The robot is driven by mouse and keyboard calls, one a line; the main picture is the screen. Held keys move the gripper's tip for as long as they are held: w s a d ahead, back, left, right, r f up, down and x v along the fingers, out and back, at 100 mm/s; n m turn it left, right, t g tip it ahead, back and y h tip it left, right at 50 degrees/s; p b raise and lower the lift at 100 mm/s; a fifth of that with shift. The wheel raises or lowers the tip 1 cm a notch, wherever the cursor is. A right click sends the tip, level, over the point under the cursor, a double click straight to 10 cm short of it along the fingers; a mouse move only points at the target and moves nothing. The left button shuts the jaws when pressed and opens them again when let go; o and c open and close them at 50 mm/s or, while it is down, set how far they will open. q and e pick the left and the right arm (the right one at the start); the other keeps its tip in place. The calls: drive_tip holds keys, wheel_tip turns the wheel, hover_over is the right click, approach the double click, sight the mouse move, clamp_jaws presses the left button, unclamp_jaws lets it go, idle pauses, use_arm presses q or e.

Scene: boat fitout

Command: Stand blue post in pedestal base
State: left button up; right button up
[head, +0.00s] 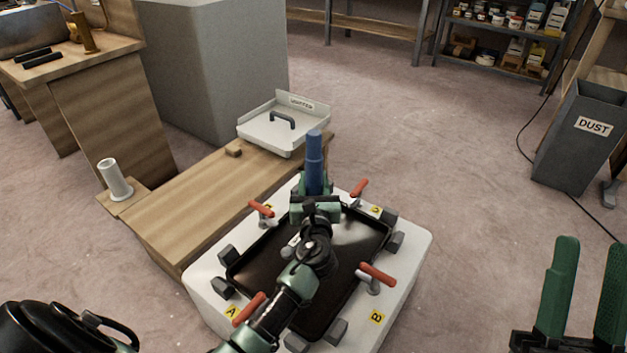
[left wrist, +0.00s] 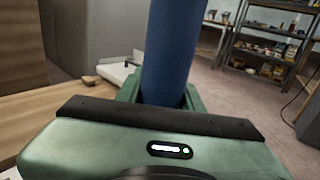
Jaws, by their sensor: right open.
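The blue post (head: 314,150) stands about upright in my left gripper (head: 314,186), above the far edge of the white table. In the left wrist view the blue post (left wrist: 170,55) rises between the green fingers, which close around it; its lower end is hidden. A white, flanged, upright tube (head: 115,180), which looks like the pedestal base, stands at the left on the near end of the wooden bench. The post is well to the right of it. My right gripper (head: 583,290) is open and empty at the lower right.
The white table (head: 408,275) carries a black tray (head: 345,290), red-handled clamps and grey blocks. A white tray (head: 262,133) with a dark handle sits on the wooden bench (head: 190,205). A grey dust bin (head: 575,150) stands right. Floor between is clear.

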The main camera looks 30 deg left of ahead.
sight(314, 193)
use_arm(q)
drive_tip(key=o, duration=0.4)
drive_tip(key=shift+f, duration=0.1)
drive_tip(key=shift+s, duration=0.1)
drive_tip(key=shift+s+d, duration=0.15)
drive_tip(key=shift+s, duration=0.1)
drive_tip(key=p+v, duration=0.2)
drive_tip(key=v, duration=0.4)
drive_tip(key=shift+s+d, duration=0.15)
drive_tip(key=shift+s, duration=0.1)
drive_tip(key=shift+s+d, duration=0.15)
drive_tip(key=shift+s, duration=0.1)
use_arm(e)
drive_tip(key=w+f+g+h, duration=0.2)
drive_tip(key=w+f+g, duration=0.3)
drive_tip(key=f, duration=0.1)
drive_tip(key=shift+w+a+f, duration=0.2)
drive_tip(key=shift+f, duration=0.2)
